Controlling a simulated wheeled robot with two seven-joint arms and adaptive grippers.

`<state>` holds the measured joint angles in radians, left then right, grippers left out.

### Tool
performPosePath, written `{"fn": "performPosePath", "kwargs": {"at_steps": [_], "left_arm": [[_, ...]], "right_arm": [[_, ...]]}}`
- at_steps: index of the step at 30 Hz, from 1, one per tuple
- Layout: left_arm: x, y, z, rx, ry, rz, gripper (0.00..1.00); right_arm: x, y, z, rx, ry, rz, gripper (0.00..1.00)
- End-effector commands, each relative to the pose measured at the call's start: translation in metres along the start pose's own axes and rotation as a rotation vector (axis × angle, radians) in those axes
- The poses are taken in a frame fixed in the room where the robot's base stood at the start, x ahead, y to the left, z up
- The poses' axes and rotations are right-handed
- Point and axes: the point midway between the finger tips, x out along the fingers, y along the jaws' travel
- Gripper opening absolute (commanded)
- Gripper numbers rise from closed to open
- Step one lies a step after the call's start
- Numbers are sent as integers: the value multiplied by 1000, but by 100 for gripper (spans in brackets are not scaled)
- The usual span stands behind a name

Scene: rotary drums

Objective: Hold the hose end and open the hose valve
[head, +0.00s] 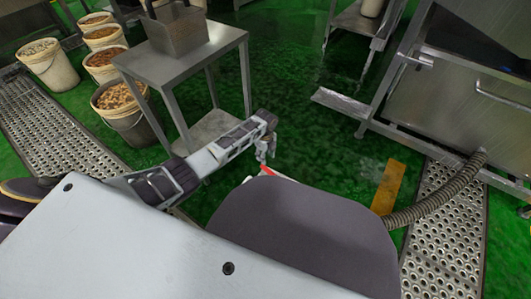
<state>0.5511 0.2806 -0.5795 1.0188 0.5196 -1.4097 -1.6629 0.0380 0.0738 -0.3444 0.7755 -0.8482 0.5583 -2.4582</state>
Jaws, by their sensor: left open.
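A grey-brown ribbed hose (440,203) runs from the lower side of the steel machine at the right, curving down and left until my own body hides it. Its end is not visible. My left gripper (262,158) points down at the end of my left arm, near the picture's middle, left of the hose and well apart from it. It is open and small in the view, and I see nothing held in it. A small red piece (267,171) shows just below it; I cannot tell whether it is a valve handle. My right gripper is out of view.
A steel table (195,45) with a metal box (176,27) stands left of my left arm. Several buckets of brown pieces (123,98) stand farther left. The steel machine (460,100) fills the right. Green wet floor (315,125) lies open between.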

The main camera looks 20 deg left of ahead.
Motion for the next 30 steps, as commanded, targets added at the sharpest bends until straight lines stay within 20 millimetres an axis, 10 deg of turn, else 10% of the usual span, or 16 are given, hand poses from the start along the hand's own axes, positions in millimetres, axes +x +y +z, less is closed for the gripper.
{"fn": "performPosePath", "kwargs": {"at_steps": [22, 23, 30], "left_arm": [[-18, 0, 0, 0, 0, 0, 41], [-18, 0, 0, 0, -1, 0, 41], [-18, 0, 0, 0, -1, 0, 41]], "right_arm": [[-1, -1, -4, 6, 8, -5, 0], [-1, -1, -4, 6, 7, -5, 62], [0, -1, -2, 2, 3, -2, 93]]}}
